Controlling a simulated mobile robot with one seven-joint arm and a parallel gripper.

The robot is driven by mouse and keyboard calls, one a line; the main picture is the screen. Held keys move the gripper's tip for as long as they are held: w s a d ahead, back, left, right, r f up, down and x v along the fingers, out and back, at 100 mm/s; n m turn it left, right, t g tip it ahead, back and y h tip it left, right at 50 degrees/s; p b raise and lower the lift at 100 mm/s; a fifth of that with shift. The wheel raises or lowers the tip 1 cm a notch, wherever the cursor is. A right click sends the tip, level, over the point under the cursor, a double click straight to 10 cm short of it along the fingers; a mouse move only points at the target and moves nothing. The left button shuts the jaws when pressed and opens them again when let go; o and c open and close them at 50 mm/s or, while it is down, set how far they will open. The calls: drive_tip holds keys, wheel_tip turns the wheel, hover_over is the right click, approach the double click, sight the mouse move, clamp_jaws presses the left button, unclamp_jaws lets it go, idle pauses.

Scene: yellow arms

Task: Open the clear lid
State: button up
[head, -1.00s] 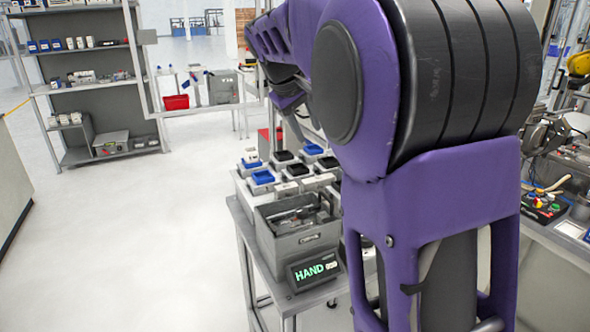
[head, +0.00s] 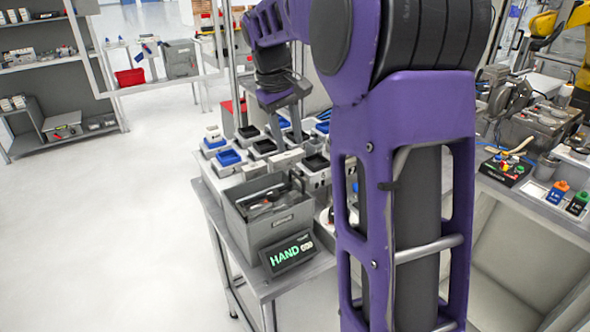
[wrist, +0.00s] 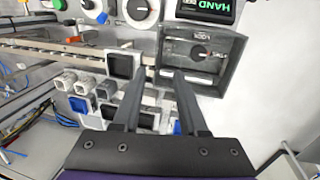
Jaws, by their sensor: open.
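I cannot clearly make out a clear lid in either view. In the head view, my gripper (head: 287,136) points down over the several small boxes with black and blue tops on the bench. In the wrist view, my gripper (wrist: 158,72) has its fingers apart with nothing held between them. Its tips lie near a dark square-topped box (wrist: 124,66) on the left and an open-looking grey bin (wrist: 232,70) on the right. A dark knob (wrist: 200,52) shows inside the bin's outline. Whether anything transparent covers it, I cannot tell.
In the head view, the grey bin (head: 283,222) holds loose tools, and a HAND display (head: 290,252) stands at its front. A second bench (head: 540,205) on the right carries a button box (head: 507,167). Open floor (head: 120,240) lies left of the bench.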

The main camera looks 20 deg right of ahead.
sight(297, 175)
drive_tip(key=f, duration=0.3)
drive_tip(key=d+f, duration=0.1)
drive_tip(key=f, duration=0.4)
drive_tip(key=shift+w+d+f+b, duration=0.2)
drive_tip(key=shift+d+f+b, duration=0.1)
drive_tip(key=shift+d+b, duration=0.1)
clamp_jaws()
idle(0.9)
